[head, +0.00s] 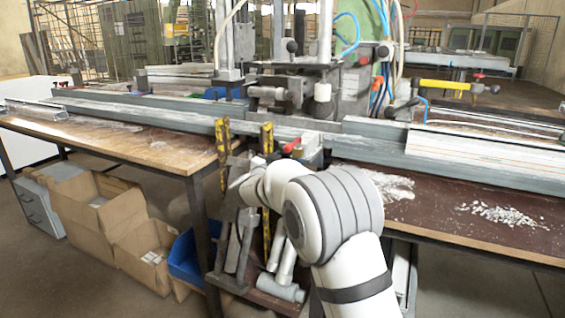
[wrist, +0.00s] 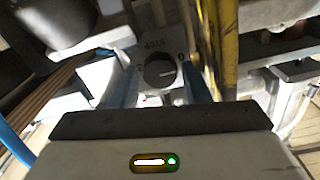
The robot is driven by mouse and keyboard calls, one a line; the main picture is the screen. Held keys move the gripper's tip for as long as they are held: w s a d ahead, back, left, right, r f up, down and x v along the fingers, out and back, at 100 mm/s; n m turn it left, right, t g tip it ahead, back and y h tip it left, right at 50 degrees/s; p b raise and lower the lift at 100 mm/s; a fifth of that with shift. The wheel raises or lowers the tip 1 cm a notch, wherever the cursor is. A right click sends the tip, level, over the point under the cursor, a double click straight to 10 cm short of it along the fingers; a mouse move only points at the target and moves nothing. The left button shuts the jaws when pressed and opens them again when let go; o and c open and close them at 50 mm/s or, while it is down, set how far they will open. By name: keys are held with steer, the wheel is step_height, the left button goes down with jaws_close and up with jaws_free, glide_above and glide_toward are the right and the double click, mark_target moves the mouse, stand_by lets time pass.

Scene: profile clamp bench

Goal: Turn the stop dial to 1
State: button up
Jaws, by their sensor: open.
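The stop dial (wrist: 159,73) is a dark round knob on a pale plate with upside-down STOP lettering, in the upper middle of the wrist view. A pale pointer line on the knob points roughly to the right in the picture. A mark like a 0 is at the plate's upper right and another mark, too small to read, at the left. My gripper (wrist: 160,84) is open, with one bluish finger on each side of the dial. I cannot tell whether either finger touches it. In the head view my arm hides the dial and the gripper.
Yellow upright bars (head: 223,150) stand close to my wrist; one yellow bar (wrist: 228,45) runs just right of the dial. The workbench (head: 155,150) carries long metal profiles (head: 480,155). Cardboard boxes (head: 95,215) and a blue bin (head: 185,262) are below it.

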steer(key=shift+c, duration=0.5)
steer(key=c, duration=0.6)
steer(key=m+b, duration=0.2)
steer(key=m, duration=0.3)
steer(key=m+b, duration=0.2)
steer(key=m, duration=0.4)
steer(key=shift+d+f+m, duration=0.1)
steer(key=shift+f+m, duration=0.1)
steer(key=shift+m, duration=0.1)
stand_by(0.3)
